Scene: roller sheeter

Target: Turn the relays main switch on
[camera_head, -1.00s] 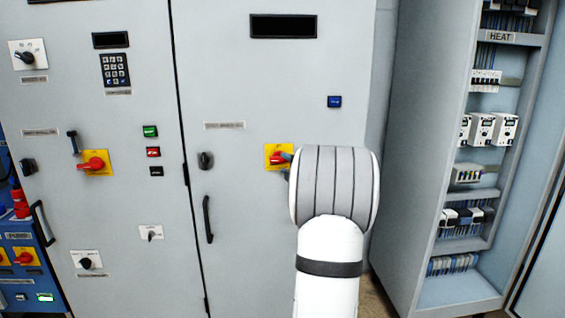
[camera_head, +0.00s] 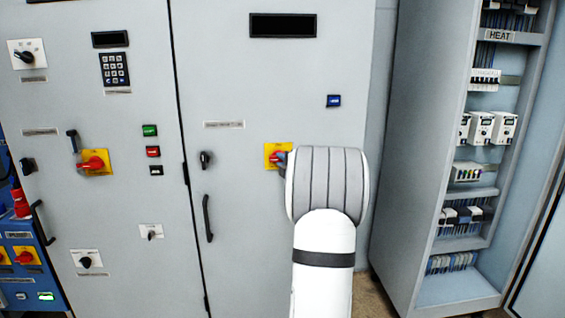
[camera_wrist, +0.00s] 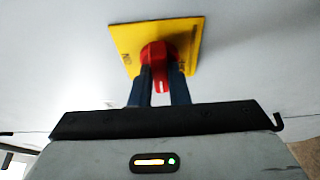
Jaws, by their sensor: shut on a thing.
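A red rotary switch (camera_wrist: 159,62) sits on a yellow plate (camera_wrist: 192,38) on a grey cabinet door. In the wrist view my gripper (camera_wrist: 160,88) has one dark finger on each side of the red knob and is shut on it. In the head view the yellow plate (camera_head: 271,150) shows just left of my wrist, with part of the red knob (camera_head: 276,158) visible; the rest is hidden behind my arm. The name label above the switch is too small to read.
A similar red switch on a yellow plate (camera_head: 107,155) is on the left cabinet door. A black door handle (camera_head: 208,218) and a small black knob (camera_head: 206,159) are left of my gripper. An open cabinet (camera_head: 410,180) stands to the right.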

